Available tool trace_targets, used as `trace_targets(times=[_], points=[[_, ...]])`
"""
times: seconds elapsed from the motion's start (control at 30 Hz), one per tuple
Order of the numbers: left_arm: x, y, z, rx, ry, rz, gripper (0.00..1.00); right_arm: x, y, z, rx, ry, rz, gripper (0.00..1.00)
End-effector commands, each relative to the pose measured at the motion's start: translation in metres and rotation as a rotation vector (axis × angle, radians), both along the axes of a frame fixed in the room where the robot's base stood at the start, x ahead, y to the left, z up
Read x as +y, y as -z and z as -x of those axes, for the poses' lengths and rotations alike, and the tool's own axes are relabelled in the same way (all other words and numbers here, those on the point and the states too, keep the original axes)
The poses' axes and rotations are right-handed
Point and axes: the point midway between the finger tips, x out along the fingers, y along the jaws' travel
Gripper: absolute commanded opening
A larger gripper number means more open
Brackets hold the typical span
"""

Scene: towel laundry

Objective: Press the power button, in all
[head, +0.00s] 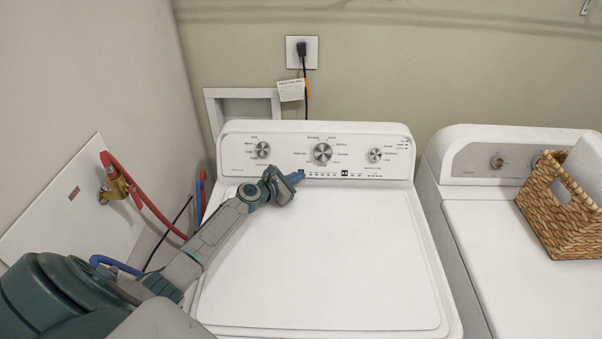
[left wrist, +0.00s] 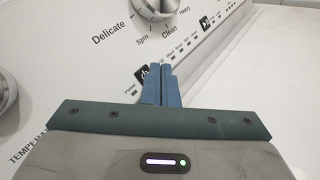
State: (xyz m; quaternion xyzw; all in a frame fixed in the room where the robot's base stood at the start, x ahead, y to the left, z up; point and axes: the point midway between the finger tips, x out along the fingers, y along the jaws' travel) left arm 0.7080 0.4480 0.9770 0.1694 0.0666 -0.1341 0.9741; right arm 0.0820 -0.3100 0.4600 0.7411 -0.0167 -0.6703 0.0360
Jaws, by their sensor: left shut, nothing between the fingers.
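The white washer (head: 320,260) stands in front of me, with a control panel (head: 290,160) of knobs and a row of small marks. In the left wrist view a small dark power button (left wrist: 141,76) shows on the panel, partly covered by my blue fingers. My left gripper (head: 297,176) reaches the lower edge of the panel in the head view. Its fingers (left wrist: 160,68) are shut together with nothing between them, their tips right beside the power button. I cannot tell whether they touch it. My right gripper is in neither view.
A second white machine (head: 530,270) stands at the right with a wicker basket (head: 560,215) on it. Red and blue hoses (head: 150,205) run along the left wall. The washer's lid is clear apart from my left arm over its left side.

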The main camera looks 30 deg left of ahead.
Motion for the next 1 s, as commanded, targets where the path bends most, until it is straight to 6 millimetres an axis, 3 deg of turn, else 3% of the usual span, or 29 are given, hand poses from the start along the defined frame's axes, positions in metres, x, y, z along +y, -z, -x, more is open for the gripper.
trace_targets(times=[1.0], points=[[0.0042,0.0035,-0.0067,0.000,0.000,0.000,0.00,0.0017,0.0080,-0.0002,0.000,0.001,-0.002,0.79]])
